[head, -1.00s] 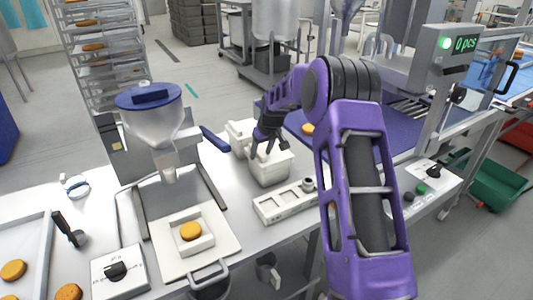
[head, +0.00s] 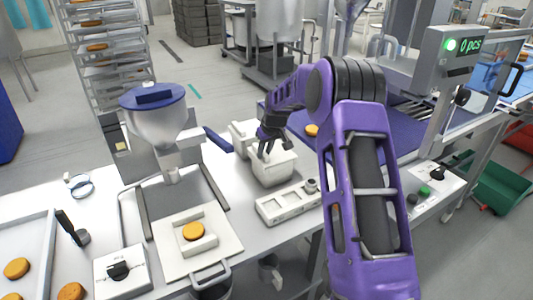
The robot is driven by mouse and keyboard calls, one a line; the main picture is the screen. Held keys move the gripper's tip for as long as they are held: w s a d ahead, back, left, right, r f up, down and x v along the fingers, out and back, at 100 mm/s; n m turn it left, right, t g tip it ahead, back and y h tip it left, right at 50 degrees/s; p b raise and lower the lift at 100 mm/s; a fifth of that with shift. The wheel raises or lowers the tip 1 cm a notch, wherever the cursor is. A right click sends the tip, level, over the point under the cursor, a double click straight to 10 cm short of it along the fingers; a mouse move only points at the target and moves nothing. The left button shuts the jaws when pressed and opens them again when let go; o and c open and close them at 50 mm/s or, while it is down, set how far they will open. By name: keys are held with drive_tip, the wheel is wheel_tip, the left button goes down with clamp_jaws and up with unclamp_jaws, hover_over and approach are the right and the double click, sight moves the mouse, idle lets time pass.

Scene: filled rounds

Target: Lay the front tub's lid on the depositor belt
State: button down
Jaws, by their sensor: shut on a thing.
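The front tub (head: 271,174) is a white box on the steel table, right of the blue-lidded hopper. Its white lid (head: 284,157) appears to be on top of it. My gripper (head: 265,155) is at the lid and shut on it. The fingers partly hide the grip, and I cannot tell whether the lid is raised at all. A second white tub (head: 240,136) stands right behind. The purple-blue depositor belt (head: 370,137) lies to the right, partly hidden by my arm, with an orange-brown round (head: 311,130) near its left end.
The blue-lidded hopper (head: 155,112) stands left of the tubs, with a round (head: 193,231) on the plate before it. A white slotted holder (head: 287,203) lies in front of the front tub. A control box (head: 425,194) is at right.

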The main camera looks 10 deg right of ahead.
wheel_tip(320, 180, up, 15)
drive_tip(key=shift+f+p, duration=0.15)
drive_tip(key=shift+p, duration=0.3)
idle(0.3)
